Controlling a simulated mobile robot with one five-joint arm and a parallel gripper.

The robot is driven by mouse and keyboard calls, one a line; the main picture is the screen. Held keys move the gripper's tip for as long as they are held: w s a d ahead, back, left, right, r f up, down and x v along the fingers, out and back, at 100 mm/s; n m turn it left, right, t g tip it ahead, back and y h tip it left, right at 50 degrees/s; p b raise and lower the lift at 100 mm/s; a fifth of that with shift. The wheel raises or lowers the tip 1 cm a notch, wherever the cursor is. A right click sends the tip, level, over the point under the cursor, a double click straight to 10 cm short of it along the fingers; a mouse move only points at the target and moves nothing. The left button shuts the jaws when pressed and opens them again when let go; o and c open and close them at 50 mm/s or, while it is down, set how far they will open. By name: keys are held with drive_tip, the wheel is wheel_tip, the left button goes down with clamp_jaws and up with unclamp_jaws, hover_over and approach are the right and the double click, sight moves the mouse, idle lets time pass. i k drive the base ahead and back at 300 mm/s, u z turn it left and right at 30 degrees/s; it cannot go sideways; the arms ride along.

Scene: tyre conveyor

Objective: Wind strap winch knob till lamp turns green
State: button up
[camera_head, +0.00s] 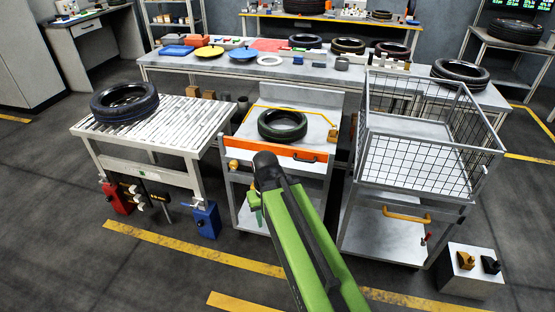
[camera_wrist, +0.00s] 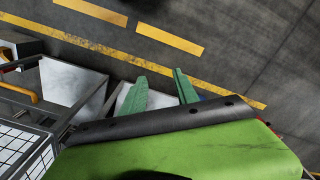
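My gripper (camera_wrist: 160,74) shows two green fingers standing apart with nothing between them, over the floor in the wrist view. In the head view my green arm reaches up in front of the middle cart (camera_head: 323,168). A black tyre (camera_head: 283,114) lies flat on that cart, with a yellow line (camera_head: 293,110) running around behind it. A small orange-and-dark fitting (camera_head: 331,136) sits at the cart's right; a yellow-orange block (camera_head: 234,165) is at its front left. Which is the winch knob, I cannot tell. I cannot make out a lamp for certain.
A roller conveyor (camera_head: 165,128) with a tyre (camera_head: 124,101) stands left. A wire basket cart (camera_head: 425,160) stands right, with a low white box (camera_head: 473,275) beside it. A long bench (camera_head: 330,75) runs behind. Floor in front is clear.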

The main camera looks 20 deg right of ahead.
sight(234, 164)
drive_tip(key=u, duration=0.1)
drive_tip(key=i, duration=0.5)
drive_tip(key=u, duration=2.05)
drive_tip(key=k, duration=0.5)
drive_tip(key=z, duration=0.4)
drive_tip(key=i, duration=0.5)
drive_tip(key=u, duration=0.15)
